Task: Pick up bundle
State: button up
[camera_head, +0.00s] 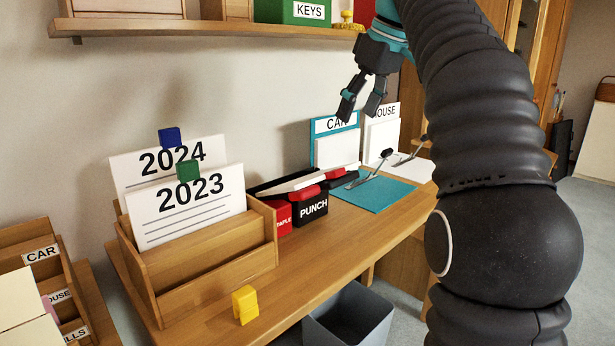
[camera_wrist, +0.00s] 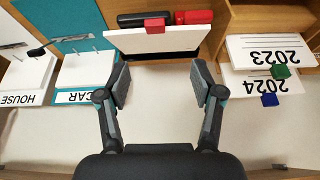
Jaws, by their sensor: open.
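A white paper bundle (camera_wrist: 155,41) with a red clip (camera_wrist: 154,25) on its edge lies on a black tray (camera_wrist: 170,54) in the wrist view. In the head view the bundle (camera_head: 286,185) lies flat behind the stapler and punch, partly hidden by them. My gripper (camera_head: 361,101) is open and empty, raised well above the desk near the wall. In the wrist view my gripper (camera_wrist: 161,82) has its two fingers spread wide apart, with the bundle beyond them and no contact seen.
A wooden rack (camera_head: 205,262) holds the 2023 and 2024 cards. The red stapler (camera_head: 283,217) and black punch (camera_head: 312,209) stand close beside the bundle. CAR (camera_head: 337,150) and HOUSE (camera_head: 382,135) boards are at right. A shelf (camera_head: 215,28) overhangs. A yellow clip (camera_head: 245,304) sits in front.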

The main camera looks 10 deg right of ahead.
send_near(313, 178)
jog(key=w+d+f, duration=0.1)
jog(key=d, duration=0.3)
jog(key=shift+b+x, duration=0.55)
jog(key=shift+x, duration=2.3)
jog(key=shift+w, duration=0.1)
grip_shut()
